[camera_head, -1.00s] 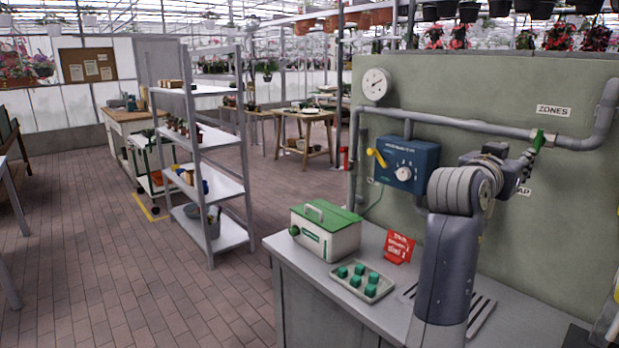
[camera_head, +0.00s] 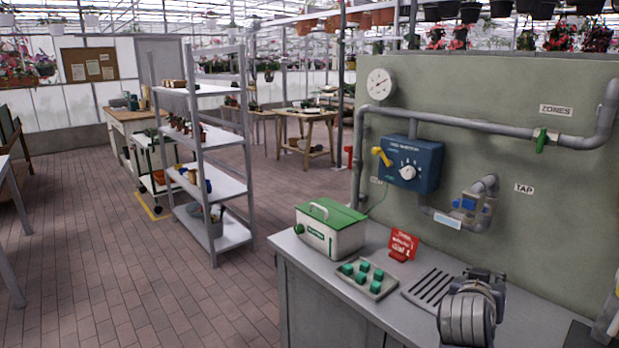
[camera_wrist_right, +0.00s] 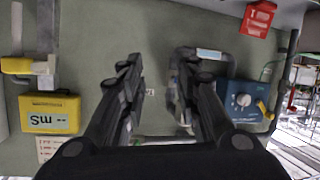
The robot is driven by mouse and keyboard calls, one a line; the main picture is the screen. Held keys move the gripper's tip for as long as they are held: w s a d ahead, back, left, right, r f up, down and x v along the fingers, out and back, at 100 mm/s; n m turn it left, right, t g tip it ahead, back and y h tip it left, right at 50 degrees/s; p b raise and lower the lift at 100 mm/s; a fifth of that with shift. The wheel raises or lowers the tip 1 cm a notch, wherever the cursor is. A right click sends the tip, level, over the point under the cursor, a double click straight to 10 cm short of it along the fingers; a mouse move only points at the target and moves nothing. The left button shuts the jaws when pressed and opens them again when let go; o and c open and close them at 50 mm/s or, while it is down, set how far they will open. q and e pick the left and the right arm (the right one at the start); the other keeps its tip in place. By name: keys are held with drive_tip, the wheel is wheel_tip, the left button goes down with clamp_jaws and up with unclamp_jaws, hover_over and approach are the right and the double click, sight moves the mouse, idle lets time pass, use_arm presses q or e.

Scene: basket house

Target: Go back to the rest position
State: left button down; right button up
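My right arm comes up at the bottom right of the head view, with its gripper (camera_head: 484,274) low over the front right of the bench. In the right wrist view the two fingers of the right gripper (camera_wrist_right: 163,82) stand wide apart with nothing between them, only the green-grey panel (camera_wrist_right: 160,45) behind. The right gripper is apart from the pipe and its green valve handle (camera_head: 541,141). My left gripper is in neither view.
The bench (camera_head: 300,262) holds a green-lidded box (camera_head: 331,230), a tray of green cubes (camera_head: 366,279) and a red sign (camera_head: 403,245). A blue control box (camera_head: 410,163) and a blue-handled tap (camera_head: 468,204) are on the panel. Brick floor to the left is open, beside a metal shelf (camera_head: 213,136).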

drive_tip(key=s+a+f+n+g+y, duration=0.1)
drive_tip(key=s+a+f+n+y, duration=0.15)
drive_tip(key=s+f, duration=0.6)
drive_tip(key=s+a+f+n+g+y, duration=0.2)
drive_tip(key=s+a+f, duration=0.3)
drive_tip(key=f, duration=0.6)
drive_tip(key=s+a+f+n+g+y, duration=0.1)
drive_tip(key=s+a+f+y, duration=0.15)
drive_tip(key=s, duration=0.45)
drive_tip(key=s+a+f+n+g+y, duration=0.1)
drive_tip(key=s+a+f+g, duration=0.15)
drive_tip(key=s, duration=0.45)
drive_tip(key=s+a+f+n+g+y, duration=0.1)
drive_tip(key=s+a+f, duration=0.1)
drive_tip(key=s+f, duration=0.35)
wheel_tip(320, 180, down, 23)
drive_tip(key=s+g, duration=0.1)
drive_tip(key=s, duration=0.1)
drive_tip(key=s+d+f+g, duration=0.1)
drive_tip(key=s+d+f, duration=0.1)
drive_tip(key=s+f, duration=1.5)
drive_tip(key=shift+s+d+n, duration=0.35)
